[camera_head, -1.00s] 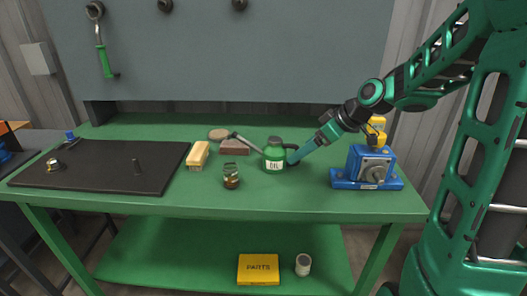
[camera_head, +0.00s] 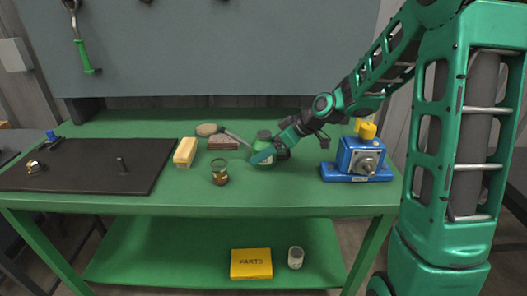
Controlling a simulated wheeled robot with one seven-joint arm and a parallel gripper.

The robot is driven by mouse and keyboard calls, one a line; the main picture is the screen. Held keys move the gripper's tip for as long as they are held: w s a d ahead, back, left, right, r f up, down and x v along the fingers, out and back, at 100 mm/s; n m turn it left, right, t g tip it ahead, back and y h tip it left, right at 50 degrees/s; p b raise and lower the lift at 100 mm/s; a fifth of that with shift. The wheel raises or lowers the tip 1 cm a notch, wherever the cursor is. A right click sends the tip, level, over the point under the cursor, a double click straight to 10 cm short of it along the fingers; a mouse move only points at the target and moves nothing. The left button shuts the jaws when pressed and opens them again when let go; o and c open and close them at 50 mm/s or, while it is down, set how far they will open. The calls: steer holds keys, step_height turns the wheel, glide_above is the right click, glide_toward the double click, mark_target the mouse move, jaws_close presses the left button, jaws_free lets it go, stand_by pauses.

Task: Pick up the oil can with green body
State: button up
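The oil can (camera_head: 264,136) with its green body and dark cap stands upright on the green workbench (camera_head: 290,200). Its long spout points up and left. My gripper (camera_head: 264,156) reaches in from the right, and its fingers overlap the front and right side of the can. The can's label and handle are mostly hidden behind the gripper. I cannot tell whether the fingers are closed on the can or only beside it.
A glass jar (camera_head: 220,172), a brush (camera_head: 185,152), a brown block (camera_head: 222,143) and a round disc (camera_head: 206,129) are left of the can. A blue vise-like device (camera_head: 358,160) stands right. A dark mat (camera_head: 85,165) covers the left. A yellow parts box (camera_head: 251,264) and a small can (camera_head: 295,257) are on the lower shelf.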

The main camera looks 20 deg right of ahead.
mark_target(270, 135)
steer(key=shift+w+a+f, duration=0.35)
steer(key=shift+f, duration=0.15)
steer(key=c, duration=1.4)
steer(key=shift+o, duration=0.2)
steer(key=shift+r, duration=0.15)
steer(key=shift+r, duration=0.6)
step_height(270, 135, up, 3)
steer(key=shift+f, duration=0.1)
steer(key=s+a+r, duration=0.5)
steer(key=a+r, duration=0.1)
steer(key=a, duration=0.4)
steer(key=shift+a+r, duration=0.2)
steer(key=shift+r, duration=0.2)
steer(key=shift+s, duration=0.1)
